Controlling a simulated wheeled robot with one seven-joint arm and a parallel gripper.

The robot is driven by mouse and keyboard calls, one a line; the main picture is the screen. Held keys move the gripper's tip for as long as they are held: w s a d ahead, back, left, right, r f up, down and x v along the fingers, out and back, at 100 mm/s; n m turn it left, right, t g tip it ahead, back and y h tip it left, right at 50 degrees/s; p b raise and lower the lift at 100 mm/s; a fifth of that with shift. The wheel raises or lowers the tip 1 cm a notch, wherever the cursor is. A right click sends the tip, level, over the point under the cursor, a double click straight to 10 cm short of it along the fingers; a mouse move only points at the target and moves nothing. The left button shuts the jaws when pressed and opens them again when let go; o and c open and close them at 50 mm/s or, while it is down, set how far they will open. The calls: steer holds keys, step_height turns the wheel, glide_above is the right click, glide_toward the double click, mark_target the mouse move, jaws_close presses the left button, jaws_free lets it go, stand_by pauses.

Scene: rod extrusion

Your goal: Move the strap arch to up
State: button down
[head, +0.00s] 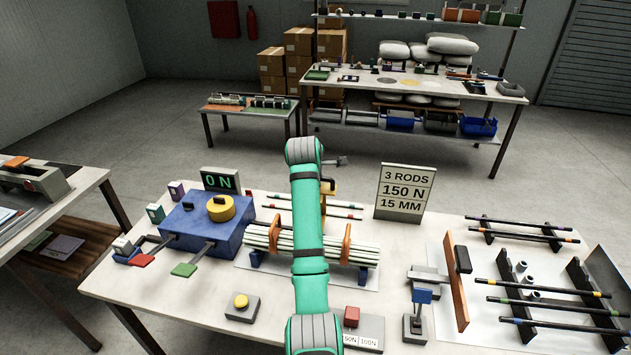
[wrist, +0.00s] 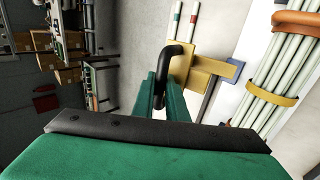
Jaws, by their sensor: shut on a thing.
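In the wrist view my gripper (wrist: 161,85) is shut on a black bent handle (wrist: 186,49). The handle curves over at the top and meets a yellow block (wrist: 206,67). The yellow block also shows in the head view (head: 329,188), partly behind my arm. I take the handle and yellow piece to be part of the strap arch, but its full shape is hidden. A bundle of pale rods (head: 264,238) lies beside it, with an orange strap (head: 276,230) and another orange strap (head: 346,243) around it. In the head view my arm hides the fingers.
A blue box with a yellow knob (head: 221,208) and a display reading 0 N (head: 220,181) stand left. A sign (head: 404,191) reads 3 RODS, 150 N, 15 MM. Two rods with coloured bands (head: 285,210) lie behind the bundle. Racks of dark rods (head: 530,303) fill the right side.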

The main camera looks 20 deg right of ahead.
steer(key=shift+w+d+f, duration=0.1)
steer(key=shift+w+d, duration=0.1)
steer(key=shift+d, duration=0.25)
steer(key=c, duration=2.1)
jaws_free()
steer(key=shift+o, duration=0.3)
steer(key=shift+f, duration=0.15)
steer(key=shift+a, duration=0.15)
